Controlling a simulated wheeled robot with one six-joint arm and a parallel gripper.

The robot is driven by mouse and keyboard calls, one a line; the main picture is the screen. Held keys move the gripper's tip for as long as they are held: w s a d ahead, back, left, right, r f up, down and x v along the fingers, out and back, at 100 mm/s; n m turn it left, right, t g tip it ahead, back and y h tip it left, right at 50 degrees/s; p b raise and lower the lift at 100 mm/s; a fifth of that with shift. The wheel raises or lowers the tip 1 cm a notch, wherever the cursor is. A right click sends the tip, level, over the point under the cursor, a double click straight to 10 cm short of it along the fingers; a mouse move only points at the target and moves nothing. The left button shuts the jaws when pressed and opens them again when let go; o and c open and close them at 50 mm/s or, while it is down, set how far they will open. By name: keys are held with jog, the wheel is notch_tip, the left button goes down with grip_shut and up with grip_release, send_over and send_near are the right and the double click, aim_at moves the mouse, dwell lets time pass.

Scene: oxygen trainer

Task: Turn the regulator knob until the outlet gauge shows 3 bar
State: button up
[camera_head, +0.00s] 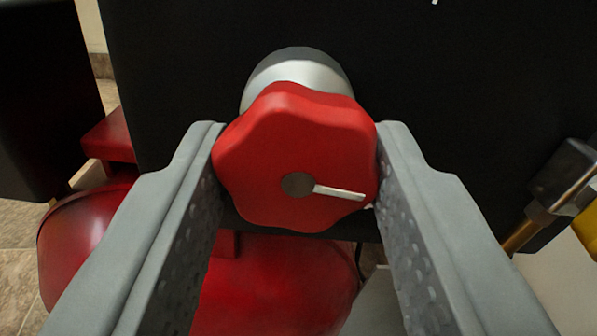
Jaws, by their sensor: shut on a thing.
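The red lobed regulator knob (290,150) is in the upper middle of the view, on a silver collar (298,72) fixed to a black panel. Its face has a grey centre disc and a white pointer line, which points right and slightly down. My gripper (296,165) is shut on the knob, with one grey finger against its left side and one against its right side. No outlet gauge shows in this view, so its reading cannot be seen.
The black panel (460,80) fills the area behind the knob. A red rounded body (275,285) lies below, with another red part at the left. A dark fitting with a brass pipe (562,180) stands at the right edge. Tiled floor shows at the lower left.

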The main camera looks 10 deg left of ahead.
jog(key=o, duration=1)
jog(key=shift+c, duration=0.2)
jog(key=v, duration=1.7)
jog(key=shift+s, duration=0.25)
jog(key=shift+r, duration=0.15)
jog(key=s+d+r+m+h, duration=0.1)
jog(key=d+r, duration=0.3)
jog(key=r, duration=0.7)
jog(key=s+d+r+m+h, duration=0.1)
jog(key=s+d+r, duration=0.15)
jog(key=r, duration=0.85)
jog(key=s+d+r+m+h, duration=0.1)
jog(key=d+r, duration=0.3)
jog(key=r, duration=0.7)
jog(key=s+d+r+m+h, duration=0.1)
jog(key=s+d+r, duration=0.3)
jog(key=s+r, duration=0.5)
jog(key=s+d+r+m+h, duration=0.1)
jog(key=s+d+r, duration=0.4)
jog(key=s+r, duration=0.5)
jog(key=s, duration=0.7)
